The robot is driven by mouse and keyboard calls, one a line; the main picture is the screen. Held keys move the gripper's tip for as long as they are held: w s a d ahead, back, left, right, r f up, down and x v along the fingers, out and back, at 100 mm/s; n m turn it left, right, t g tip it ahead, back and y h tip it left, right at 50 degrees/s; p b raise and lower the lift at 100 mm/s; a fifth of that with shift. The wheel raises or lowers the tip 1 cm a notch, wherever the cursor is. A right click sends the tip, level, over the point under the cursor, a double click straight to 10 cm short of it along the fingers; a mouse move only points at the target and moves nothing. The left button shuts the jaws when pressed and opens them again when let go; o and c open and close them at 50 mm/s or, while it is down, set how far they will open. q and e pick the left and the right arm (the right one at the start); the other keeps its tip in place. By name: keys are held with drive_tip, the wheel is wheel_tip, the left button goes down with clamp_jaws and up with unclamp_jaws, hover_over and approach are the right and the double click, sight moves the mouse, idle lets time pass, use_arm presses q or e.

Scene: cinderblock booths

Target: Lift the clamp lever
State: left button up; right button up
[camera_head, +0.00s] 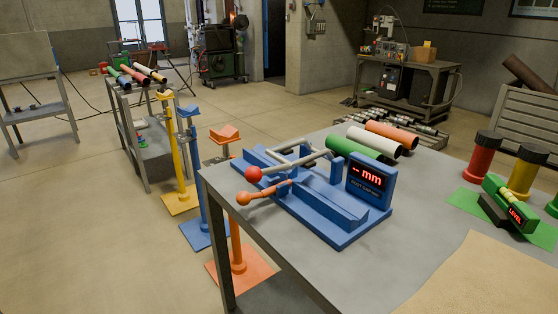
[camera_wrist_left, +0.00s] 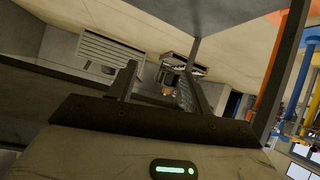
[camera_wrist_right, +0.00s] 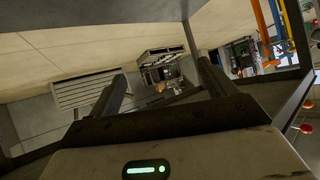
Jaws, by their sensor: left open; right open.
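A blue clamp fixture (camera_head: 310,200) stands on the near grey table, with a grey bar lever ending in a red ball (camera_head: 254,174) and a shorter orange lever with an orange ball (camera_head: 244,198). Both levers lie low, their balls at the fixture's left end. Which one is the clamp lever I cannot tell. A display reading "-- mm" (camera_head: 370,178) stands at its right side. My left gripper (camera_wrist_left: 163,82) is open and empty in the left wrist view. My right gripper (camera_wrist_right: 162,72) is open and empty in the right wrist view. Neither gripper shows in the head view.
Green, white and orange tubes (camera_head: 374,141) lie behind the fixture on the grey table (camera_head: 276,245). A green level gauge (camera_head: 508,202) and red and yellow cylinders stand at the right. Yellow, blue and orange stands (camera_head: 198,190) stand on the floor left of the table.

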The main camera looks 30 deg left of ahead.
use_arm(q)
drive_tip(key=w+a+r+n+t+b, duration=0.15)
drive_tip(key=w+a+r, duration=0.25)
drive_tip(key=a, duration=0.6)
drive_tip(key=m+t+h+b, duration=0.2)
drive_tip(key=t+h+b, duration=0.1)
drive_tip(key=t, duration=0.1)
approach(246, 178)
drive_tip(key=p+x, duration=0.4)
drive_tip(key=x, duration=0.8)
drive_tip(key=shift+w+p, duration=0.15)
drive_tip(key=shift+p, duration=0.25)
drive_tip(key=shift+w+d+f, duration=0.1)
drive_tip(key=shift+w+d, duration=0.2)
drive_tip(key=shift+w, duration=0.45)
use_arm(e)
drive_tip(key=shift+s+a, duration=0.1)
drive_tip(key=shift+a, duration=0.05)
